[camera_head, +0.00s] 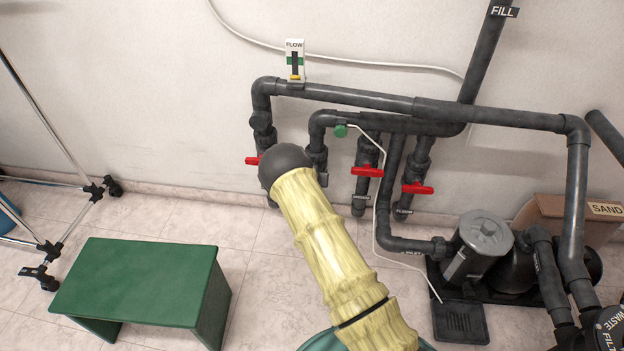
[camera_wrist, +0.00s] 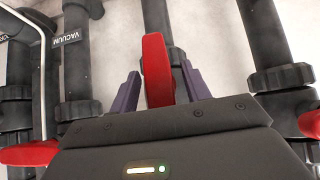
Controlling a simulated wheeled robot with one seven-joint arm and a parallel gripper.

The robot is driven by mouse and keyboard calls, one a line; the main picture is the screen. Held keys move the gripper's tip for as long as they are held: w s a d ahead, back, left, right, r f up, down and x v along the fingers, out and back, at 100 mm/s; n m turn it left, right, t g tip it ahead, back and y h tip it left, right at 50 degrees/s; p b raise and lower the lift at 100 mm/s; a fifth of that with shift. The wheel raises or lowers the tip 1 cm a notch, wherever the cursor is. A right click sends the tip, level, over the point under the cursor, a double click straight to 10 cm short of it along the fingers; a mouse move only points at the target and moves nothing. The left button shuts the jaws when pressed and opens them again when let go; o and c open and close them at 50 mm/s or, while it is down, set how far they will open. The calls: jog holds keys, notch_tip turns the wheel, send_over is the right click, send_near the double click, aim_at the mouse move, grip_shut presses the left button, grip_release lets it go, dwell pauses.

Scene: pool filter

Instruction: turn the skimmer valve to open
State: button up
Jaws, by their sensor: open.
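A red valve handle (camera_wrist: 155,70) stands between the two purple fingers of my gripper (camera_wrist: 160,92) in the wrist view. The gripper is open, with a finger on each side of the handle and a narrow gap visible beside it. The handle runs up and down the picture, in line with the dark pipe behind it. No label shows on this valve; the neighbouring pipe to its left carries a VACUUM label (camera_wrist: 66,39). In the head view my arm's dark rounded end hides the gripper and this handle, in front of the pipes.
Other red handles lie crosswise in the head view: a left one (camera_head: 253,160), a middle one (camera_head: 367,171) and a right one (camera_head: 417,188). A thin white tube (camera_head: 384,180) hangs nearby. A green bench (camera_head: 140,280) stands at left and a pump (camera_head: 482,245) at right.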

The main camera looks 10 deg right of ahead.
jog(key=p+v, duration=0.5)
jog(key=v, duration=1.2)
jog(key=shift+p, duration=0.3)
jog(key=shift+r, duration=0.2)
jog(key=s+d+r+n+g+y, duration=0.1)
jog(key=s+r+g, duration=0.1)
jog(key=s+r, duration=0.6)
jog(key=s+d+r+n+g+y, duration=0.15)
jog(key=s+r, duration=0.35)
jog(key=s, duration=0.7)
jog(key=s+d+r+n+g+y, duration=0.1)
jog(key=s+d+r+g, duration=0.15)
jog(key=s+r, duration=0.55)
jog(key=w+a+p+v, duration=0.1)
jog(key=w+p+v, duration=0.2)
jog(key=p+v, duration=1.3)
jog(key=w+a+r+p+v, duration=0.1)
jog(key=w+p+v, duration=0.1)
jog(key=p+v, duration=1.4)
jog(key=p, duration=0.3)
jog(key=shift+w+a+r, duration=0.2)
jog(key=shift+w+r, duration=0.2)
jog(key=shift+h, duration=0.25)
